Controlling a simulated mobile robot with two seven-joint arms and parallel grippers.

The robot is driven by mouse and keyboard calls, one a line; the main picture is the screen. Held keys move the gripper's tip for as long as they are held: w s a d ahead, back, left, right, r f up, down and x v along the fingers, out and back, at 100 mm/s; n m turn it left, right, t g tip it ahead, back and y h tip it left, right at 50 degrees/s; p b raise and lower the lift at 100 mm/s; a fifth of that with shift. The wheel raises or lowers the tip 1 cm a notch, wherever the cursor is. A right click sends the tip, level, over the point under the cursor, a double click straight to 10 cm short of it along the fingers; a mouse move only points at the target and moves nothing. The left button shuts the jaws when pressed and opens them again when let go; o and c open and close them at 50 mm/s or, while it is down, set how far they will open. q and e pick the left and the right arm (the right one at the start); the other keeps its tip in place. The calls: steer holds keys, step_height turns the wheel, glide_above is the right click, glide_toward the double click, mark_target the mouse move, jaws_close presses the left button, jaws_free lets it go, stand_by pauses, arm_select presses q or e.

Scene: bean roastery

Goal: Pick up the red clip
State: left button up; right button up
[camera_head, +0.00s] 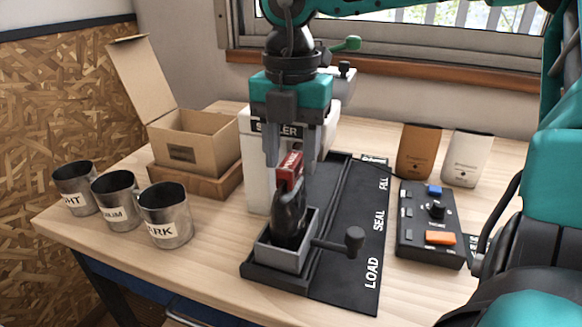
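The red clip (289,169) sits upright at the top of a dark bag (290,214). The bag stands in a small grey open holder (284,258) on the black sealing base. My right gripper (292,157) points down over the clip. Its two fingers are apart, one on each side of the clip's upper end, with visible gaps. My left gripper is not in view.
The white sealer (256,150) stands close behind the gripper. A lever knob (354,238) sticks out right of the holder. A control box (431,222) is to the right. Metal cups (166,217) and an open cardboard box (196,143) are left.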

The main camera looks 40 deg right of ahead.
steer(key=c, duration=0.4)
jaws_close()
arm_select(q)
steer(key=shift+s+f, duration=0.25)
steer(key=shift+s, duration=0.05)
